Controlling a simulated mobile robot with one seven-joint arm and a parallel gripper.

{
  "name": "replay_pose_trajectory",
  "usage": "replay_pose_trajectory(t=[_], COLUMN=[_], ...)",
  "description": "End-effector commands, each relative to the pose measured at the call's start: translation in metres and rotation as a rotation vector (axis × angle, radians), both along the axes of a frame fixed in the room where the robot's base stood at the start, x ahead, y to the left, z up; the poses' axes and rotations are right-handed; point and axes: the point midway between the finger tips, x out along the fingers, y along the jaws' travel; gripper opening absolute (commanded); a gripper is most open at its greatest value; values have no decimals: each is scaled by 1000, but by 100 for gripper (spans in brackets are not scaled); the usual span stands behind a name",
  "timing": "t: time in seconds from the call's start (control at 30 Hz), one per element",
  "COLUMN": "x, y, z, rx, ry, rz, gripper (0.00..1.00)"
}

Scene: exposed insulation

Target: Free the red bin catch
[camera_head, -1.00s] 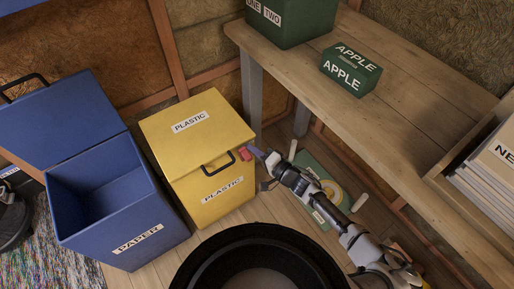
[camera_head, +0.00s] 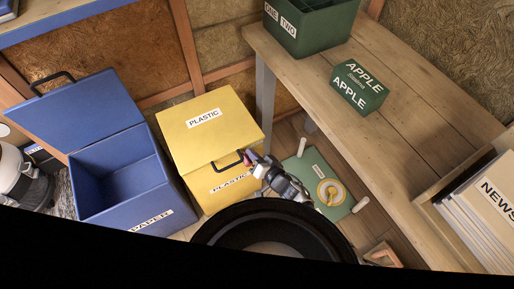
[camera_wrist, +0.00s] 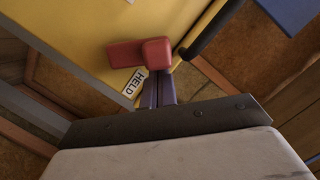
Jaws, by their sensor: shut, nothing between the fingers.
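The yellow plastic bin (camera_head: 225,143) stands with its lid down and a black handle (camera_head: 228,161) on its front. The red catch (camera_head: 250,155) sits at the bin's right front side; in the wrist view it is a red block with an arm (camera_wrist: 140,52) on the yellow surface, beside a "HELD" label (camera_wrist: 135,83). My gripper (camera_head: 258,160) is at the catch. In the wrist view its purple fingers (camera_wrist: 159,82) are together and empty, their tips right beside the red block. Whether they touch it I cannot tell.
An open blue paper bin (camera_head: 120,180) stands left of the yellow bin. A wooden bench (camera_head: 400,120) is on the right, with a green apple box (camera_head: 359,87) and a green divided box (camera_head: 300,25). A green board (camera_head: 318,180) with a yellow ring lies on the floor.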

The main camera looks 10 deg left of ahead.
Motion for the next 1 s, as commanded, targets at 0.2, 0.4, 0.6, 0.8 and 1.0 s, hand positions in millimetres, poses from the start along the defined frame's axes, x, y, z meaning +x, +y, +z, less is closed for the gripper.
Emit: replay_pose_trajectory(t=[0.2, 0.4, 0.6, 0.8, 1.0], x=[-5, -8, -10, -10, -10], y=[7, 12, 14, 14, 14], z=[-1, -5, -6, -7, -7], rx=[-130, -157, -157, -156, -156], ry=[-94, -113, -113, -112, -112], rz=[-2, 0, 0, 0, 0], gripper=[0, 0, 0, 0, 0])
